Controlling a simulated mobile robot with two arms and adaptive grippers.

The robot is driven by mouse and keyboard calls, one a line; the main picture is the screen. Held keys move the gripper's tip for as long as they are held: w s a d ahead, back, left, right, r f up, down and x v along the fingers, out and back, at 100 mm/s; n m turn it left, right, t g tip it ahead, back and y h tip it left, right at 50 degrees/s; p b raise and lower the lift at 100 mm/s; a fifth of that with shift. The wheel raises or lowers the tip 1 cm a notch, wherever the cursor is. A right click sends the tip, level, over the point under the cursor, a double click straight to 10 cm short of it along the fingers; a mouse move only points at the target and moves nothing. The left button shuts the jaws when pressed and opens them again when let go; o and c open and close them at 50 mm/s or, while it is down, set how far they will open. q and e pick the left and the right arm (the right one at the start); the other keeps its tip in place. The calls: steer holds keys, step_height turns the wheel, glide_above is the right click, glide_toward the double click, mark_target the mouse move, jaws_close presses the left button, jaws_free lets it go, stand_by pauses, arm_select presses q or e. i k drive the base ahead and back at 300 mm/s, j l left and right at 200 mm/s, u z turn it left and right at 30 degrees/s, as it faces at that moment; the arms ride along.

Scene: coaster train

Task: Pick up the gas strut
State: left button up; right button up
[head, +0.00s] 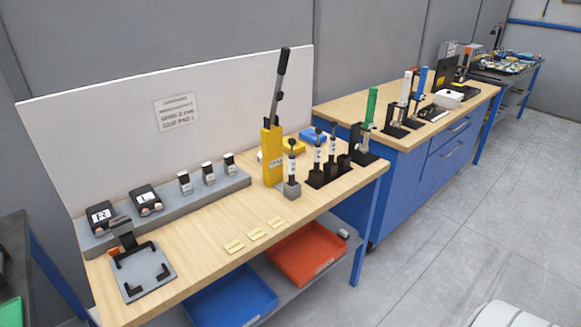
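I cannot tell for sure which item is the gas strut. A long black and grey rod-like part (279,85) rises, slightly tilted, from a yellow upright block (271,155) on the wooden bench (205,225). Beside it, a small dark-topped cylinder with a white label (292,160) stands upright in a grey block (292,189). Two similar labelled cylinders stand in a black rack (330,172) to the right; one is the nearer cylinder (317,150). Neither of my grippers is in view.
A grey fixture plate (146,280) and a grey stand (180,206) with several black and white parts occupy the bench's left. Small yellowish plates (256,234) lie near the front edge. Blue (225,303) and red (308,256) trays sit below.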

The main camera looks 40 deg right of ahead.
mark_target(292, 140)
steer(key=l+u, duration=0.15)
steer(key=u, duration=0.3)
steer(key=l+u, duration=0.15)
steer(key=u, duration=0.3)
steer(key=k+l+u, duration=0.2)
steer(key=l, duration=0.2)
steer(key=k+l+u, duration=0.15)
steer(key=l, duration=0.3)
steer(key=k+l+u, duration=0.2)
steer(key=l, duration=0.2)
steer(key=k+l+u, duration=0.15)
steer(key=l, duration=0.2)
steer(key=k+l+u, duration=0.2)
steer(key=l, duration=0.15)
